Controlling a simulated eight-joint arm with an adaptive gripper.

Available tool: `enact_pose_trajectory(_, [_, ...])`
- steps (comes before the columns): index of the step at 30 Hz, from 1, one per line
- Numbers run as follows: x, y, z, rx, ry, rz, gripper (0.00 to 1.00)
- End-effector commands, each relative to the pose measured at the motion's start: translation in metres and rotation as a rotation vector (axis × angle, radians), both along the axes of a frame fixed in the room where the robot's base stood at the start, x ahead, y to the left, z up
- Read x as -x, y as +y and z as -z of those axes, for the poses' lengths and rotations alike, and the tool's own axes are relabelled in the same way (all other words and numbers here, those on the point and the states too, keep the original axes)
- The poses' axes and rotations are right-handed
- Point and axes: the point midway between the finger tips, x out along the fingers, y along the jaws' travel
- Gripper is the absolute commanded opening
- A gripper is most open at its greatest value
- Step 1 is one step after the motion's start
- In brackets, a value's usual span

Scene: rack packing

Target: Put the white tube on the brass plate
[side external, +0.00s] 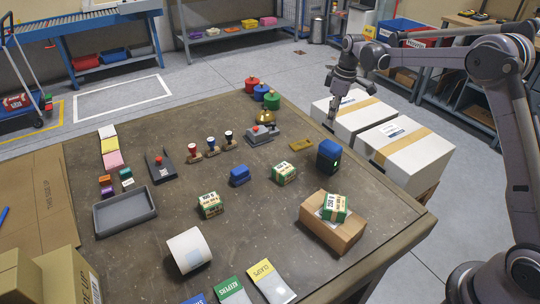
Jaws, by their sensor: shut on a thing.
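The tube is small and hard to make out against the cartons. It is apart from the plate. Nothing is seen lying on the plate.
Red, blue and green weights (263,93) stand at the back. A white roll (188,250) lies in front.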

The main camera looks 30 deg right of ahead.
Motion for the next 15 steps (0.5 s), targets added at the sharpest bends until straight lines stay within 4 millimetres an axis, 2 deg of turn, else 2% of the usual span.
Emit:
enact_pose_trajectory(1, [-0.002, -0.014, 0.0, -0.001, -0.001, 0.003, 0.05])
enact_pose_trajectory(3, [-0.004, -0.027, 0.0, -0.001, -0.001, 0.0, 0.05])
enact_pose_trajectory(7, [-0.007, -0.038, 0.002, -0.001, -0.002, -0.004, 0.05])
enact_pose_trajectory(11, [-0.017, -0.027, 0.012, -0.002, -0.002, -0.007, 0.04])
enact_pose_trajectory(15, [-0.033, -0.004, 0.028, -0.001, -0.002, -0.008, 0.04])
